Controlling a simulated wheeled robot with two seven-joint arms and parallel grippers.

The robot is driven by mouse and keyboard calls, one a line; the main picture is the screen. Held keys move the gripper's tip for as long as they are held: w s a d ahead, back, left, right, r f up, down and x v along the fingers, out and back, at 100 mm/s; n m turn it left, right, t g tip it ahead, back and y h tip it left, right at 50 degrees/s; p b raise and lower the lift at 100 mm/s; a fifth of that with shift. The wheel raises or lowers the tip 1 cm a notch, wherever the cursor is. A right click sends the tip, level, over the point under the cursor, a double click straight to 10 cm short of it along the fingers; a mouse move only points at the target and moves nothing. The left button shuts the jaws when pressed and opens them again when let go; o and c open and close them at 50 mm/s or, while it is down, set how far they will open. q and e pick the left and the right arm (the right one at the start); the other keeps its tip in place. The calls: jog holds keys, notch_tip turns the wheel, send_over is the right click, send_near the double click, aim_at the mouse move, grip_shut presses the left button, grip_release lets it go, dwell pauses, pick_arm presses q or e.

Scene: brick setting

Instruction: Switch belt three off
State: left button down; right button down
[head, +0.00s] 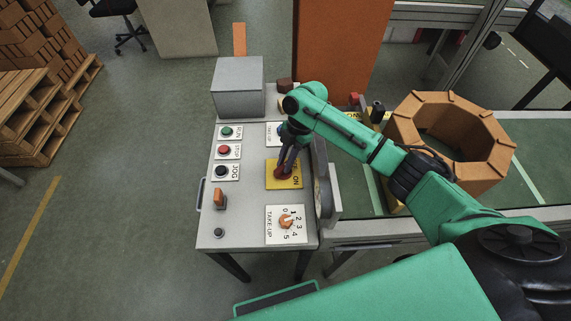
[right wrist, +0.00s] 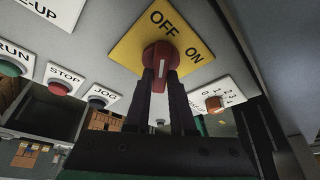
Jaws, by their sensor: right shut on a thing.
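A red rotary switch (right wrist: 161,55) sits on a yellow plate (right wrist: 131,47) marked OFF and ON, which also shows on the grey panel in the head view (head: 272,182). My right gripper (head: 281,170) reaches down from above and its two fingers are shut on the switch handle, one on each side, in the right wrist view (right wrist: 160,80). The handle has a white line on it. I cannot tell for sure which word it points to. No "three" label is readable. My left gripper is not in view.
The panel (head: 247,228) also carries green RUN (head: 227,131), red STOP (head: 224,150) and black JOG (head: 222,171) buttons and an orange take-up dial (head: 287,222). A grey box (head: 237,88) stands behind them. A ring of orange bricks (head: 407,130) is on the conveyor at right.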

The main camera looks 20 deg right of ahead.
jog(key=shift+n, duration=0.5)
jog(key=c, duration=0.8)
grip_release()
jog(key=shift+o, duration=0.2)
jog(key=shift+w+r+b, duration=0.1)
jog(key=shift+b, duration=0.2)
jog(key=b+v, duration=0.2)
jog(key=v, duration=1.2)
jog(key=shift+w+a+r, duration=0.2)
